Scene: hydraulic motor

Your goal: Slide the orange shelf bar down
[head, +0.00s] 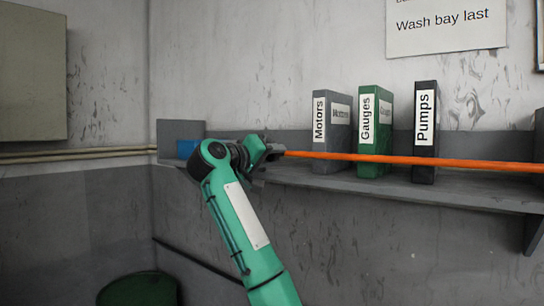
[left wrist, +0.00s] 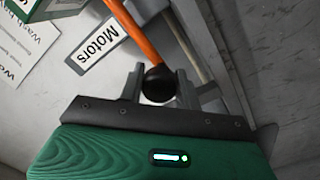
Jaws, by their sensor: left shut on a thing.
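The orange shelf bar (head: 440,161) runs across the front of the grey shelf, in front of the binders, and goes out of the head view at the right. My left gripper (head: 276,152) is at the bar's left end in the head view. In the left wrist view the bar (left wrist: 137,32) ends in a dark round knob (left wrist: 158,84). The knob sits between the two fingers of my left gripper (left wrist: 160,88), which are shut on the bar's end. The bar's right end is hidden beyond the frame. My right gripper is in neither view.
The grey shelf (head: 480,190) holds three upright binders: Motors (head: 331,130), Gauges (head: 375,130) and Pumps (head: 426,130). A blue item (head: 186,149) sits at the shelf's left end. A round green thing (head: 138,290) is at the bottom.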

